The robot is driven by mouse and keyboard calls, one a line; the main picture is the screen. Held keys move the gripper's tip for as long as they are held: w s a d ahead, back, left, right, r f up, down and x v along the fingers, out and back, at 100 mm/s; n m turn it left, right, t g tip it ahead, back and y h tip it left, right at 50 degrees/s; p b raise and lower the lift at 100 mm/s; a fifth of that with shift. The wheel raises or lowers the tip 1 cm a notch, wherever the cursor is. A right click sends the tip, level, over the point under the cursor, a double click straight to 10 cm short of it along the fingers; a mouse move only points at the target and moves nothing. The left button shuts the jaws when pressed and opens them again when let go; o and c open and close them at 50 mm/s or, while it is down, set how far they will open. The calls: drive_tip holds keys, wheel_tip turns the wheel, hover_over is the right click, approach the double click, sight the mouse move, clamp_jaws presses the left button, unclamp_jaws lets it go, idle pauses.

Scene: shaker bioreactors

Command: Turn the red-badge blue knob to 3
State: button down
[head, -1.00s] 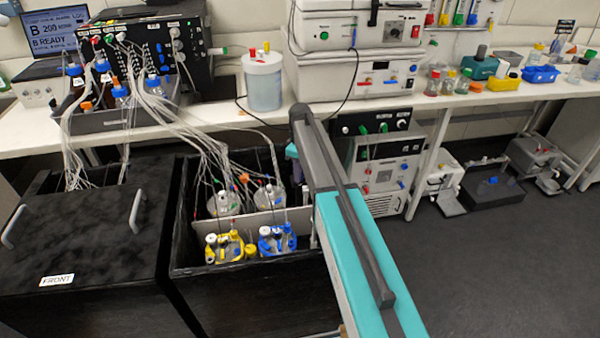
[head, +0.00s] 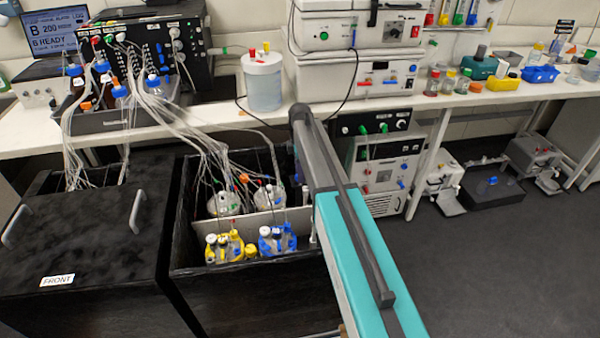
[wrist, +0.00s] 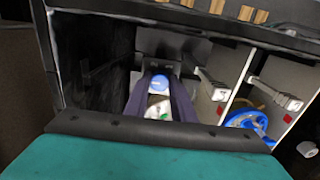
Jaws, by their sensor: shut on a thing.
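In the wrist view, my gripper (wrist: 160,95) has its two dark fingers on either side of a round blue knob-like top (wrist: 159,82), shut on it. A white part with a green spot (wrist: 159,108) shows between the fingers, nearer the camera. No number, pointer or red badge can be read on the blue top. Red marks show on pale fittings farther right, apart from the gripper. In the head view, my arm reaches to the right rear of the open black box (head: 255,280); its own links hide the fingers and the blue top.
Dark walls and pale dividers (wrist: 236,75) stand close around the gripper. A blue-rimmed vessel (wrist: 245,121) lies to its right. In the head view, yellow-fitted (head: 226,247) and blue-fitted (head: 277,240) vessels and many tubes fill the box.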

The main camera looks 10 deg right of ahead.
idle(0.3)
drive_tip(key=c, duration=1.5)
unclamp_jaws()
drive_tip(key=shift+r, duration=0.1)
wheel_tip(320, 180, up, 14)
drive_tip(key=shift+f+b, duration=0.15)
drive_tip(key=shift+b, duration=0.95)
drive_tip(key=shift+f, duration=0.1)
